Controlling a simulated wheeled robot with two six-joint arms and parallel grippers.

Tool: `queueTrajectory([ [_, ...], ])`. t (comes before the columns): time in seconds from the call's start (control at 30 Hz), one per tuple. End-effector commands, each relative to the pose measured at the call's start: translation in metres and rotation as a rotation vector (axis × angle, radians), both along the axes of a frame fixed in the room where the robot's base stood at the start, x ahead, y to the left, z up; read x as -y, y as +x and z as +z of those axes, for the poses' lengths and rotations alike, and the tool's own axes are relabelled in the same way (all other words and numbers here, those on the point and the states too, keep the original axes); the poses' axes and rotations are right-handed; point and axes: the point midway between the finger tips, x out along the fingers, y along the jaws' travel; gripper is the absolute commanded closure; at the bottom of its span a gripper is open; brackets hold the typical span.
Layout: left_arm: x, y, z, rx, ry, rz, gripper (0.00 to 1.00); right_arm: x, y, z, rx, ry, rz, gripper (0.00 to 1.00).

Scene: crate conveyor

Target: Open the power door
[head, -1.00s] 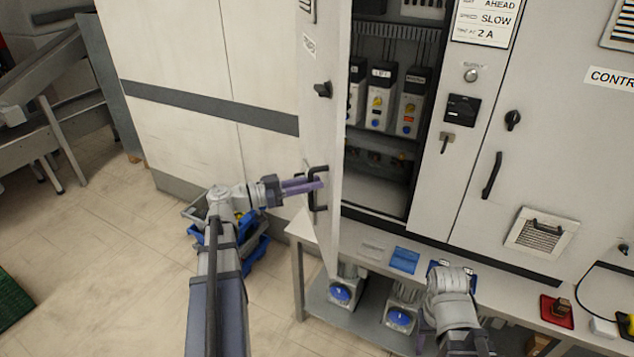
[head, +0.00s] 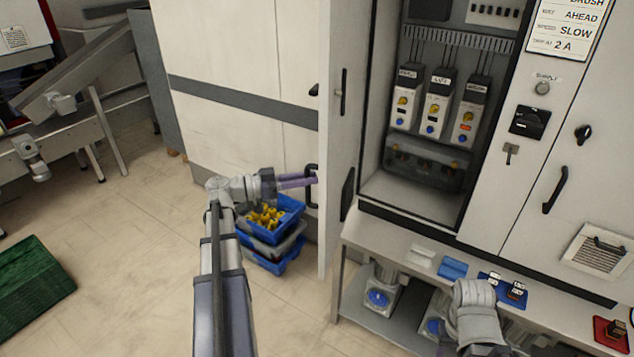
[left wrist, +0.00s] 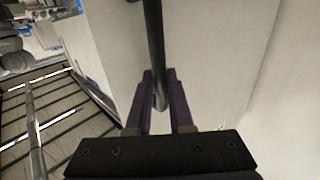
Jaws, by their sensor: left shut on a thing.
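The power door (head: 340,150) stands swung well open on the left side of the cabinet in the head view, seen nearly edge-on. Its dark bar handle (head: 312,172) is on the door's outer face. My left gripper (head: 314,181) is shut on the handle. In the left wrist view the purple fingers (left wrist: 158,105) lie on both sides of the black handle bar (left wrist: 154,45). The cabinet interior (head: 425,120) is exposed, with several switch units (head: 437,105) in a row. My right arm (head: 474,315) is low at the right; its fingers cannot be made out.
A bench (head: 400,237) runs below the cabinet, with blue and white pads and small blocks on it. Stacked blue and grey crates (head: 285,215) stand on the floor just behind my left gripper. A green crate (head: 30,280) is at the far left. Open floor lies between.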

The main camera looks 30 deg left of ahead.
Motion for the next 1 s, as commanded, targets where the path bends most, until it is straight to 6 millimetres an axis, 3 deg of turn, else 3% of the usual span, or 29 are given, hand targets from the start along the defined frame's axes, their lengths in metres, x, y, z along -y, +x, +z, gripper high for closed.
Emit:
queueTrajectory([
  [0.3, -0.026, 0.004, 0.001, 0.003, -0.004, 0.007, 1.00, 0.000, 0.000, 0.000, 0.000, 0.000, 0.000, 0.50],
  [0.9, -0.030, 0.004, 0.002, 0.005, -0.006, 0.005, 1.00, 0.000, 0.000, 0.001, 0.000, 0.000, 0.000, 0.50],
  [0.93, -0.030, 0.004, 0.002, 0.004, -0.006, 0.005, 0.78, 0.000, 0.000, 0.001, 0.000, 0.000, 0.000, 0.50],
  [1.0, -0.030, 0.004, 0.002, 0.004, -0.006, 0.005, 0.70, 0.000, 0.000, 0.001, 0.000, 0.000, 0.000, 0.50],
])
